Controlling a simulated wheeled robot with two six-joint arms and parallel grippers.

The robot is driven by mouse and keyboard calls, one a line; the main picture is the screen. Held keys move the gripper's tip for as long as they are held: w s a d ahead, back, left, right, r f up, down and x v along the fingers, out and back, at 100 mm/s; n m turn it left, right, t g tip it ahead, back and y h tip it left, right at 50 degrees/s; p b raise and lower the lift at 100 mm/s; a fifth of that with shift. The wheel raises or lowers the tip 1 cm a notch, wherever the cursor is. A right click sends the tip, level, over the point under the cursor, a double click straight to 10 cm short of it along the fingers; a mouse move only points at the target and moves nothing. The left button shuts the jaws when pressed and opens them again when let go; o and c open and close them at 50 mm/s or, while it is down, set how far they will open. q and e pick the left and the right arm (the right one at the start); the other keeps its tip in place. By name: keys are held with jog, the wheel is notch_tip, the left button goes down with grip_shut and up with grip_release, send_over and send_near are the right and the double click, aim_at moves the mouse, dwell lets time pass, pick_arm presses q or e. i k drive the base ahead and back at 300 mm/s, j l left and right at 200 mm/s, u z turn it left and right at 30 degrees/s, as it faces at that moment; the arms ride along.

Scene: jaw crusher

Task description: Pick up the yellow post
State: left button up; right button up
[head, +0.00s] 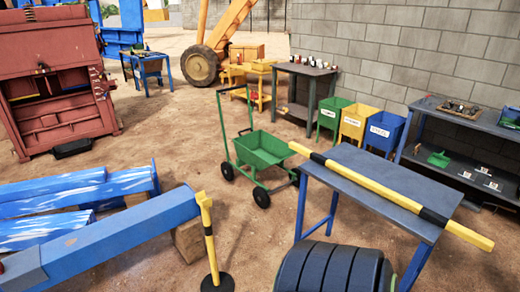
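A yellow post (209,238) stands upright on a round black base on the dirt ground, just right of the end of a large blue beam (115,236). Its top has a yellow head piece and a dark band below it. A second long yellow bar with black bands (380,188) lies slantwise across a blue table (360,167) at the right, with both ends sticking out past the tabletop. Neither of my grippers shows in the head view.
A green cart (262,150) stands behind the post. A dark ribbed drum-like object (330,268) fills the bottom right of centre. Blue beams (60,200) lie at left. Labelled bins (356,122) and a shelf line the wall. Open dirt lies between post and cart.

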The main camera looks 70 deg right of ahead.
aim_at(217, 281)
jog(key=z, duration=1.65)
